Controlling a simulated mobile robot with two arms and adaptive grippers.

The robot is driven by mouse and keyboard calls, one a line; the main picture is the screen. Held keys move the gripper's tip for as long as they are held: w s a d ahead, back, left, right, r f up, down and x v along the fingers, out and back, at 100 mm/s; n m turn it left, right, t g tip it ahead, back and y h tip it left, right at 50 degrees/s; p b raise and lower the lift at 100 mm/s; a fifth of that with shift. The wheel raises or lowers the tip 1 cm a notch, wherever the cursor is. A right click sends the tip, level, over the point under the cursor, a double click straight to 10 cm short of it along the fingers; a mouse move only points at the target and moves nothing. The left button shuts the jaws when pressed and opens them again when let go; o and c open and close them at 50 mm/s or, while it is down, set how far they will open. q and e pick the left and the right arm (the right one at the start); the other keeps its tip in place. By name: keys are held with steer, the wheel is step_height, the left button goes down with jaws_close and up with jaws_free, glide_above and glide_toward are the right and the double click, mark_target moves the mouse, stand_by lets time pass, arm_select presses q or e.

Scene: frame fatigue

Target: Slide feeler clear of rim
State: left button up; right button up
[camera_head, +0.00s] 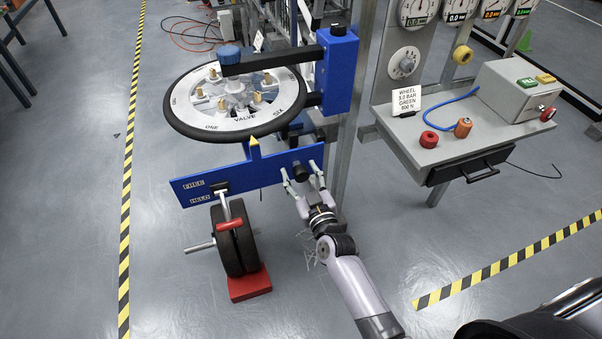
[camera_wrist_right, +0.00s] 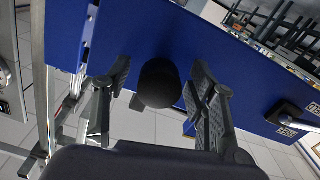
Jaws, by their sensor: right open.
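A wheel (camera_head: 190,113) with a dark rim lies flat on a stand. A yellow pointer (camera_head: 254,146) stands up from a blue panel (camera_head: 235,181) below the wheel's near edge; it may be the feeler, but I cannot tell for sure. A black knob (camera_head: 300,173) sticks out of the panel's right part and also shows in the right wrist view (camera_wrist_right: 158,83). My right gripper (camera_head: 302,170) is open, with a finger on each side of the knob. In the right wrist view (camera_wrist_right: 161,70), gaps show between the fingers and the knob. My left gripper is not in view.
A lever with a red grip (camera_head: 229,224) hangs from the panel's left end, before a black roller (camera_head: 234,248). A black arm (camera_head: 270,63) with a blue cap reaches over the wheel. A bench (camera_head: 400,128) with a control box stands right. Front floor is mostly clear.

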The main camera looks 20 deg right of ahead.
steer(key=shift+c, duration=0.3)
jaws_close()
stand_by(0.5)
